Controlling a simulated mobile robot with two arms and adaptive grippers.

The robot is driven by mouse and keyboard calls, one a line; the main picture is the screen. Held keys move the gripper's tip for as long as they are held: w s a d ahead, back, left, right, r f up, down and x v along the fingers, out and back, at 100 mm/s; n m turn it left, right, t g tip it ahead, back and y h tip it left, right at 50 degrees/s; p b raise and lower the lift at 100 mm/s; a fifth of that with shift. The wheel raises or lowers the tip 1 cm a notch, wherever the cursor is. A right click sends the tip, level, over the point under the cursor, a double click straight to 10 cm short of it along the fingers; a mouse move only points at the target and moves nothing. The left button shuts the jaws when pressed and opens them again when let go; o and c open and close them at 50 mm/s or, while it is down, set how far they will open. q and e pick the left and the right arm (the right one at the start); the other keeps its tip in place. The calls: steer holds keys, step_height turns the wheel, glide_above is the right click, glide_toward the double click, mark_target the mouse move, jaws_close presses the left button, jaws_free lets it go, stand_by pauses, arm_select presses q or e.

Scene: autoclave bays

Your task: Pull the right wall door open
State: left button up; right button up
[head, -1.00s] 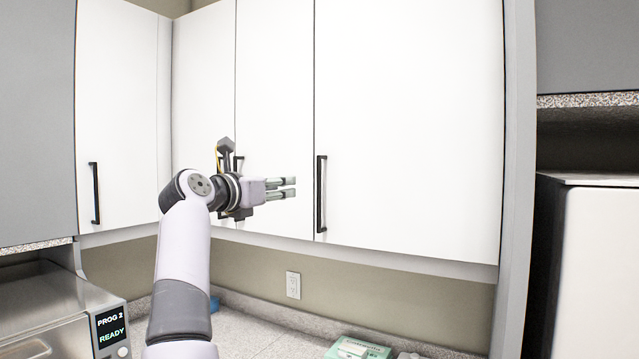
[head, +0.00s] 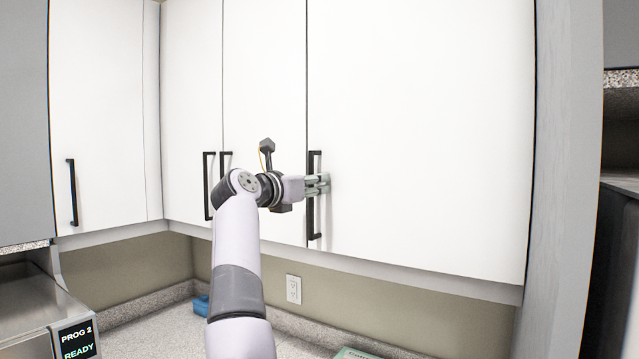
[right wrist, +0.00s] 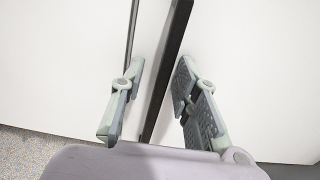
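The right wall door (head: 420,130) is a wide white cabinet door, and it looks shut. Its black vertical bar handle (head: 314,215) is at the door's left edge. My right gripper (head: 318,184) is at the middle of that handle. In the right wrist view its open fingers (right wrist: 155,105) stand on either side of the black handle bar (right wrist: 168,65), with gaps between the bar and both fingers. My left gripper is not in view.
More white wall doors (head: 105,110) with black handles are to the left. A steel autoclave (head: 40,310) with a "READY" display is at lower left. A blue item (head: 201,305) lies on the speckled counter (head: 150,312). A grey upright panel (head: 565,180) borders the door's right side.

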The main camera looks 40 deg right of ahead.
steer(key=shift+s+a+r, duration=0.1)
steer(key=shift+a+r, duration=0.1)
steer(key=shift+a, duration=0.1)
steer(key=shift+c, duration=0.6)
steer(key=shift+d, duration=0.1)
jaws_close()
